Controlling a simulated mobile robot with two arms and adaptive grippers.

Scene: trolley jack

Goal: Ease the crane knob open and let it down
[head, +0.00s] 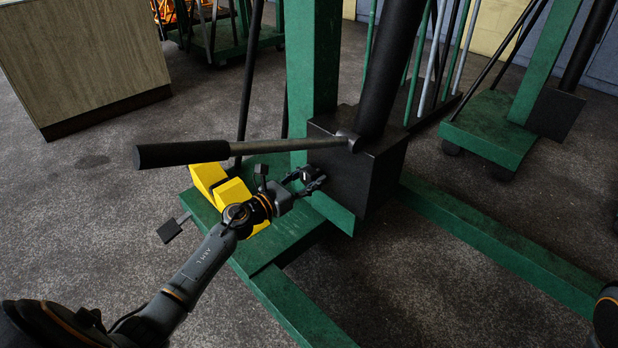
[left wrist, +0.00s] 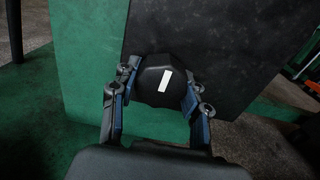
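The crane is a green steel frame with a black pump block (head: 375,165) at the foot of its mast (head: 313,60). The knob (left wrist: 160,80) is a black, faceted cap with a white mark, set against the block's face. My left gripper (head: 309,178) reaches in low beside the block. In the left wrist view its two fingers (left wrist: 158,92) lie on either side of the knob, close against it, and look shut on it. In the head view the knob is mostly hidden by the fingers. My right gripper is out of view.
A long pump handle (head: 230,151) with a black grip extends left above my left wrist. Yellow blocks (head: 209,180) sit on the green base beside my wrist. A green leg (head: 500,240) runs right. A wooden cabinet (head: 85,55) stands back left.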

